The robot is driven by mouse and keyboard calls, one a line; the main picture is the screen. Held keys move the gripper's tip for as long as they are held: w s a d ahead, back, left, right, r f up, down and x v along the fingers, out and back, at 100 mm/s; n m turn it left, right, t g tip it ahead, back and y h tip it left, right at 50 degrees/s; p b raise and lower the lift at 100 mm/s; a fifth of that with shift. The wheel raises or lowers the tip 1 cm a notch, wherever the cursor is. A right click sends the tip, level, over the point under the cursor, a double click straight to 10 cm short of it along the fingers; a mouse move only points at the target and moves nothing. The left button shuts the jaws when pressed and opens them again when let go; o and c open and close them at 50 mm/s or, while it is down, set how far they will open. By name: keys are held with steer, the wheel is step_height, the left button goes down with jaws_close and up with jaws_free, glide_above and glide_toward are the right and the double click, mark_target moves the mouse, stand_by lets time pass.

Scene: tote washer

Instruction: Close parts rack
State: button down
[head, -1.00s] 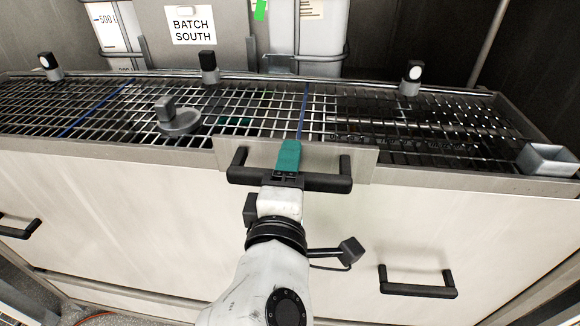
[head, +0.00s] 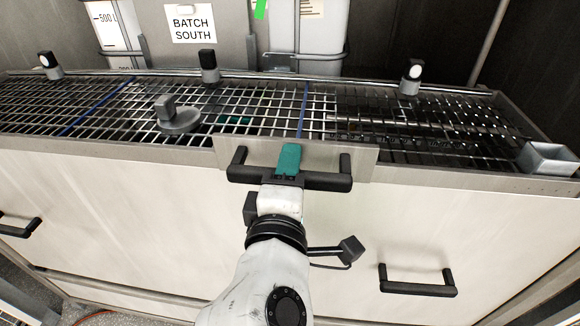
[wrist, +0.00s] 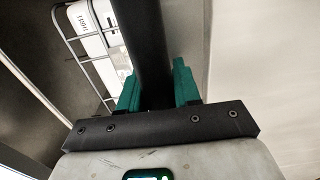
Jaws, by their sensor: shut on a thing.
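The parts rack shows in the head view as a wide drawer-like unit with a pale front (head: 130,200) and a metal mesh top (head: 90,110). A black bar handle (head: 330,182) stands out from a metal plate at the middle of its top front edge. My gripper (head: 289,160) is at the middle of this handle, with a green finger over the bar. In the wrist view, the dark bar (wrist: 140,35) runs between the two green fingers of my gripper (wrist: 155,80), which are shut on it. The lower finger is hidden in the head view.
Two more black handles sit lower on the front, at left (head: 20,228) and right (head: 418,288). A grey knob-like part (head: 178,118) lies on the mesh. Behind stand white tanks (head: 310,35) and a "BATCH SOUTH" sign (head: 191,24). A metal bracket (head: 548,158) is at the right corner.

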mark_target(298, 136)
steer(key=w, duration=0.6)
steer(key=w+b, duration=0.1)
steer(key=w, duration=0.6)
steer(key=shift+d+f, duration=0.1)
steer(key=shift+d, duration=0.1)
steer(key=c, duration=0.9)
jaws_free()
steer(key=shift+s, duration=0.1)
steer(key=s+b, duration=0.1)
steer(key=s, duration=0.9)
steer(key=shift+s+a+b, duration=0.2)
steer(key=shift+s+b, duration=0.15)
